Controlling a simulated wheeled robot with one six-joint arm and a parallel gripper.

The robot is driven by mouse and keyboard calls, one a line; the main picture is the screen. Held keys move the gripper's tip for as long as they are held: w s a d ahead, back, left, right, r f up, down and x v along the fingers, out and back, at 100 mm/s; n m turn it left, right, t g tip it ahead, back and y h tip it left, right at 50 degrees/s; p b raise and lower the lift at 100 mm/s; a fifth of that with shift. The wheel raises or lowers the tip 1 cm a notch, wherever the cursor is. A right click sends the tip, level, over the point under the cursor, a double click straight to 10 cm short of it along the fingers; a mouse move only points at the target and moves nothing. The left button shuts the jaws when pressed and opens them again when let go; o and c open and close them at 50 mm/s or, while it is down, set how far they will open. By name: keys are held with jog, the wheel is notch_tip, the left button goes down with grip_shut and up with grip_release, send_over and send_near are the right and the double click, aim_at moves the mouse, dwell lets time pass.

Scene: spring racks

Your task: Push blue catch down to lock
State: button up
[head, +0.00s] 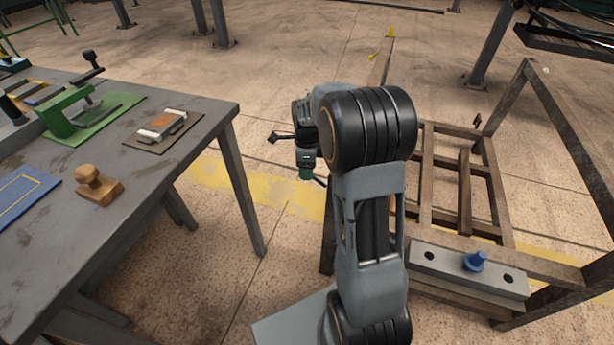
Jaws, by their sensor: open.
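The blue catch (474,262) is a short knob with a flared base. It stands up, slightly tilted, from the middle of a grey metal bar (430,262) at the lower right. The bar lies across the near end of a rusty brown frame and has a dark hole on each side of the catch. My gripper (303,160) is small in view beyond my arm, left of the catch and well apart from it. It is open, with nothing seen in it; my arm partly hides the wrist.
A grey workbench (190,165) on the left holds a green clamp (65,112), a wooden-handled block (98,187), a small device on a brown mat (163,125) and a blue plate (22,200). The brown frame's (465,190) posts rise at the right. Floor is open between.

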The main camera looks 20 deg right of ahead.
jog(key=shift+s+f+b, duration=0.1)
jog(key=shift+f+b, duration=0.2)
jog(key=shift+f, duration=1.05)
jog(key=shift+c, duration=0.2)
grip_shut()
